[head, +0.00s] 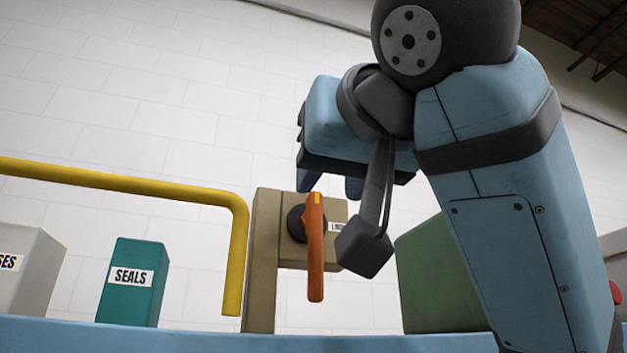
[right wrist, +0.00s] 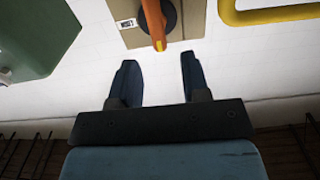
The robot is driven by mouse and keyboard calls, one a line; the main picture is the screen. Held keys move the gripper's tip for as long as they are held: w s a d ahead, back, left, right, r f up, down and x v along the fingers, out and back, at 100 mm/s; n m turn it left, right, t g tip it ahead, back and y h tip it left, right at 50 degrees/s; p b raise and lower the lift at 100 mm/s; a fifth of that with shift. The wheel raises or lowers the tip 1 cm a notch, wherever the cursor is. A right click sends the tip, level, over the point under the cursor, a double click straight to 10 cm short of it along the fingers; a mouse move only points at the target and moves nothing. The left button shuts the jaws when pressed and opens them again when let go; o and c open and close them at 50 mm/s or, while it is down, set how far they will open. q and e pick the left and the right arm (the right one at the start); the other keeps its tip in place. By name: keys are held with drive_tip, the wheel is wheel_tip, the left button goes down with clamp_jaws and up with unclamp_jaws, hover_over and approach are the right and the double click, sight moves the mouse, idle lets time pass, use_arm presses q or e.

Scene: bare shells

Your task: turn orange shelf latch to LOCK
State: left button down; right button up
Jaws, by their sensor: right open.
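The orange latch (head: 315,250) is a lever on a dark round hub, mounted on a tan box post (head: 262,262). It hangs straight down in the head view, with a yellow mark at its top end. A white label on the box to the right of the hub is partly hidden by my arm. My right gripper (head: 328,190) is just above the latch, its fingers pointing down. In the right wrist view the orange latch (right wrist: 153,22) lies beyond the open, empty fingertips (right wrist: 158,65), apart from them. My left gripper is not in view.
A yellow rail (head: 130,182) bends down just left of the post. A teal SEALS box (head: 130,285) and a pale box (head: 28,268) stand on the blue shelf (head: 200,335). A green box (head: 440,280) stands to the right, behind my right arm.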

sight(318, 195)
drive_tip(key=p+x, duration=0.1)
drive_tip(key=x, duration=0.3)
drive_tip(key=shift+w+r+p, duration=0.15)
drive_tip(key=shift+w+p, duration=0.15)
drive_tip(key=shift+w+a, duration=0.2)
drive_tip(key=shift+w, duration=0.35)
drive_tip(key=shift+s+a, duration=0.1)
drive_tip(key=shift+c, duration=0.2)
clamp_jaws()
